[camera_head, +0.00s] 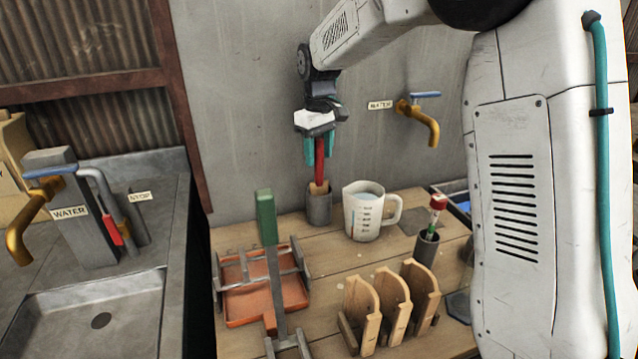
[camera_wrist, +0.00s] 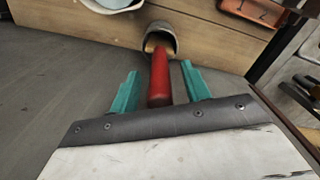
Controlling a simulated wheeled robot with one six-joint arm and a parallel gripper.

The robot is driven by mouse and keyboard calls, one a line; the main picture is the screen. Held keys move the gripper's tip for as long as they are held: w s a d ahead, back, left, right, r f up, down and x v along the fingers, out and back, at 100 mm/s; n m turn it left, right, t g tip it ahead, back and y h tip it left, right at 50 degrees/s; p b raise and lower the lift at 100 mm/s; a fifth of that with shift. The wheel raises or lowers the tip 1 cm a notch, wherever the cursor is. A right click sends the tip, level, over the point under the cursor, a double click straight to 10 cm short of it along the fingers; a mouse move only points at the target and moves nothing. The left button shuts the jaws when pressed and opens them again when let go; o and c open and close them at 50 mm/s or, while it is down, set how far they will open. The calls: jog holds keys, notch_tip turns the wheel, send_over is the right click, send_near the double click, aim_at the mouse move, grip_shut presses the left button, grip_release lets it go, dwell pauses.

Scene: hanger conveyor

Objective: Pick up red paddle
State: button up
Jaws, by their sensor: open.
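The red paddle (camera_head: 319,163) stands upright, its lower end in a grey metal cup (camera_head: 318,208) on the wooden table; its lower part is hidden inside the cup. In the wrist view the red paddle (camera_wrist: 159,80) points toward the camera, with the grey cup (camera_wrist: 161,38) beyond it. My gripper (camera_head: 319,152) is above the cup and points down. Its teal fingers (camera_wrist: 160,90) are apart on either side of the red handle, with a gap on both sides in the wrist view.
A measuring jug (camera_head: 366,212) stands just right of the cup. Wooden holders (camera_head: 388,307), an orange tray (camera_head: 262,290) with a green-handled tool (camera_head: 267,217), and a small dark cup (camera_head: 427,246) are nearer. A wall tap (camera_head: 420,115) is at right; a sink (camera_head: 95,310) is at left.

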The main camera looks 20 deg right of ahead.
grip_shut()
jog(key=shift+r, duration=0.1)
